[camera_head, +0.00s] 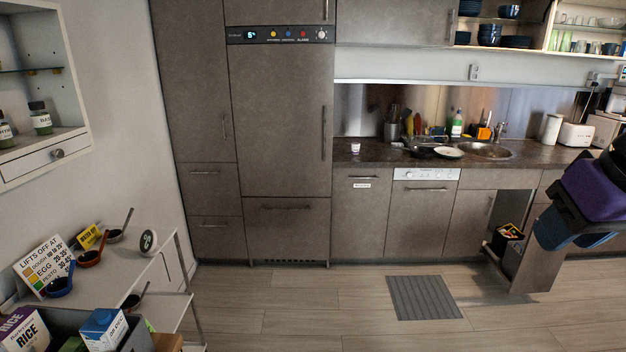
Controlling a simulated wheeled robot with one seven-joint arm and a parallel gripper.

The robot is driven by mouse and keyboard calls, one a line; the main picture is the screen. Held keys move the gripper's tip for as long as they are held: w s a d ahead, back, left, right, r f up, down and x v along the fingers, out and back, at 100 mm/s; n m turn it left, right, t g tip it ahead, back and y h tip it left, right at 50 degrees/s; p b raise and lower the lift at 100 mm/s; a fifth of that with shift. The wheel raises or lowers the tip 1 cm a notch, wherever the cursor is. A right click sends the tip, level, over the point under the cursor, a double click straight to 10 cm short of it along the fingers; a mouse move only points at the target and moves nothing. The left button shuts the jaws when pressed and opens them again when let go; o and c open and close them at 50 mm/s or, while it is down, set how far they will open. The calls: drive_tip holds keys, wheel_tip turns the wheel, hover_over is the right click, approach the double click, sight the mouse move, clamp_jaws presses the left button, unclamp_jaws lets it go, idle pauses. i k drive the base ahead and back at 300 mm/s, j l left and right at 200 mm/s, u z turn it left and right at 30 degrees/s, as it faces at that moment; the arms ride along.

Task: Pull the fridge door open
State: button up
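The fridge is built into the tall grey-brown cabinet wall. Its large upper door (275,120) looks shut and flush with the panels around it. A vertical bar handle (323,133) runs along the door's right side. A purple, blue and black part at the right edge appears to be the end of my arm with my gripper (560,235). It is far right of the fridge; its fingers cannot be made out.
A counter (400,157) with a sink (485,150) runs right of the fridge. A cabinet unit (536,255) stands pulled out at the right. A grey mat (422,297) lies on the floor. Shelves with rice boxes (25,330) stand at the lower left. The floor before the fridge is clear.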

sight(283, 95)
drive_tip(key=i+u, duration=0.1)
drive_tip(key=i, duration=0.35)
drive_tip(key=i+l+u, duration=0.15)
drive_tip(key=i, duration=0.25)
drive_tip(key=i+l+u, duration=0.1)
drive_tip(key=i, duration=0.35)
drive_tip(key=i+l+u, duration=0.1)
drive_tip(key=i+l, duration=0.15)
drive_tip(key=i, duration=0.15)
drive_tip(key=i+l+u, duration=0.35)
drive_tip(key=l, duration=0.25)
drive_tip(key=i+l+u, duration=0.4)
drive_tip(key=l, duration=0.3)
drive_tip(key=i+l+u, duration=0.15)
drive_tip(key=l, duration=0.25)
drive_tip(key=i+l+u, duration=0.2)
drive_tip(key=l, duration=0.25)
drive_tip(key=l+u, duration=0.1)
drive_tip(key=l, duration=0.8)
